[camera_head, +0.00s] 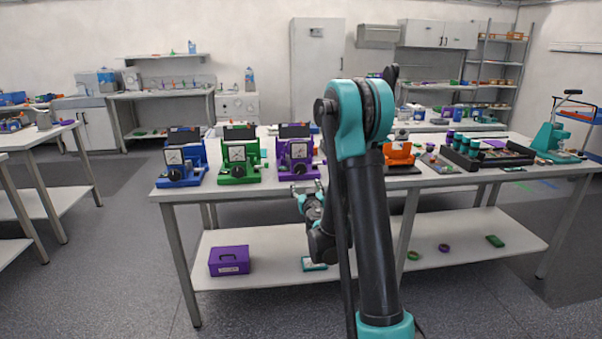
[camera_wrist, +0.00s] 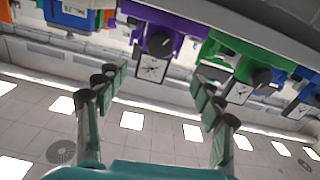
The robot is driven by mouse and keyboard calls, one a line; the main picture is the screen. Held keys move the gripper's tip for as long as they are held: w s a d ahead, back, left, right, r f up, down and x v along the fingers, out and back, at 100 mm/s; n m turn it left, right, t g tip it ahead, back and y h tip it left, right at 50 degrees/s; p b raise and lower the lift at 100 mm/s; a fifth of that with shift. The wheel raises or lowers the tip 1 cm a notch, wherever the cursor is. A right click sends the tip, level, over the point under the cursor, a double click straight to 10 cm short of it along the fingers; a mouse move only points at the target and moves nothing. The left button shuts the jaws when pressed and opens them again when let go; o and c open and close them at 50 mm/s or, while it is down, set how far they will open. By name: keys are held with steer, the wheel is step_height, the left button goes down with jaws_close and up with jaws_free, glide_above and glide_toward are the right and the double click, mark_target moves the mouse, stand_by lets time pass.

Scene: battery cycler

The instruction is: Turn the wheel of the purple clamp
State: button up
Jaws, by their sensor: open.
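The purple clamp (camera_head: 296,155) stands on the table, right of the green clamp. It has a white dial and a dark wheel (camera_head: 299,168) on its front. My gripper (camera_head: 307,187) is in front of the table edge, below and a little right of the wheel, apart from it. The wrist view is upside down. There the purple clamp (camera_wrist: 178,27) is at the top, and its dark wheel (camera_wrist: 160,43) shows between and beyond my fingers. My gripper (camera_wrist: 158,80) is open and empty. My arm hides the part of the table right of the purple clamp.
A green clamp (camera_head: 239,158) and a blue clamp (camera_head: 181,160) stand left of the purple one. An orange device (camera_head: 399,154) is at the right, partly behind my arm. The lower shelf (camera_head: 460,233) holds a purple box (camera_head: 229,260). The floor in front is clear.

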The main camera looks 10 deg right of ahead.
mark_target(300, 169)
steer(key=w, duration=1.4)
steer(key=shift+w, duration=0.15)
steer(key=c, duration=1.2)
